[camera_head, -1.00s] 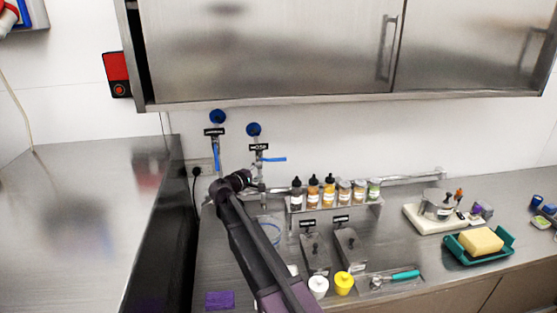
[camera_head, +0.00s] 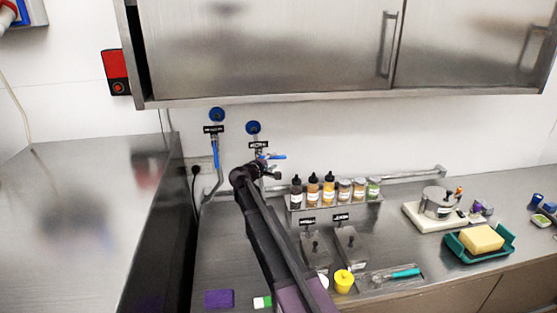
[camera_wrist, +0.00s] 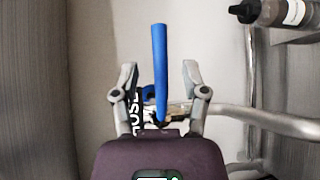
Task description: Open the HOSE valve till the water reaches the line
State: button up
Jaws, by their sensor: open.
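The HOSE valve's blue lever (camera_head: 277,157) is on the wall pipe below the black HOSE label (camera_head: 258,145), and points to the right in the head view. In the wrist view the blue lever (camera_wrist: 160,70) stands between my gripper's two spread fingers (camera_wrist: 160,85), with a visible gap on each side. The brass valve body (camera_wrist: 176,114) shows partly behind my gripper. My gripper (camera_head: 268,170) is open at the valve in the head view. The water and the fill line are not visible; my arm covers part of the counter under the valve.
A second blue-handled valve (camera_head: 215,152) hangs to the left. A rack of sauce bottles (camera_head: 312,190) stands close on the right, with a dark bottle (camera_wrist: 272,12) in the wrist view. A metal pipe (camera_wrist: 270,120) runs along the wall. Lidded metal containers (camera_head: 350,245) stand below.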

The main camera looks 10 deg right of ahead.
aim_at(278, 158)
jog(key=shift+x, duration=2.4)
